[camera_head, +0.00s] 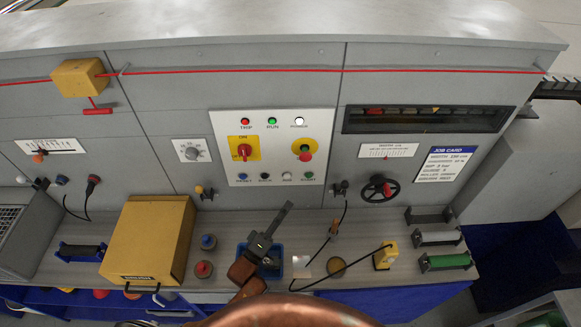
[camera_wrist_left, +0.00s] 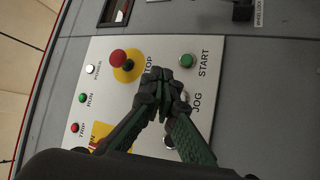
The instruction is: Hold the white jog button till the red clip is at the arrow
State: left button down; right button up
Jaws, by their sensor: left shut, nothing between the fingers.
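The white jog button (camera_head: 287,176) is in the bottom row of the control panel (camera_head: 320,125), between a black button and the green start button. My left gripper (camera_head: 288,205) is shut and empty, pointing up at the panel from below the jog button in the head view. In the left wrist view the shut fingers (camera_wrist_left: 160,76) cover most of the button beside the JOG label; I cannot tell whether they touch it. A red clip (camera_head: 375,111) shows at the left in the dark window (camera_head: 408,128), left of a small orange arrow (camera_head: 435,110). My right gripper is not in view.
A red emergency stop (camera_head: 305,154) and the green start button (camera_head: 309,176) are close to the jog button. A red cord (camera_head: 230,71) runs above the panel. A yellow box (camera_head: 150,235), blue bin (camera_head: 246,262) and yellow device (camera_head: 384,256) stand on the bench.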

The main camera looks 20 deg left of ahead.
aim_at(287, 176)
pick_arm(q)
jog(key=w+a+b, duration=0.2)
jog(key=w+b, duration=0.1)
jog(key=w, duration=0.5)
jog(key=shift+a+r, duration=0.2)
jog(key=shift+a, duration=0.05)
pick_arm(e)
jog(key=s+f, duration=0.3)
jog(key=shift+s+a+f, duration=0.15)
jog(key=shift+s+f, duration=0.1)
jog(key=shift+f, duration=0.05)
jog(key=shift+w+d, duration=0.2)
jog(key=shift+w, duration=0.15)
pick_arm(q)
jog(key=shift+w, duration=0.2)
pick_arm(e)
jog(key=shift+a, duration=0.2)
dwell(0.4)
pick_arm(q)
jog(key=shift+w+a+b, duration=0.1)
jog(key=shift+w+b, duration=0.2)
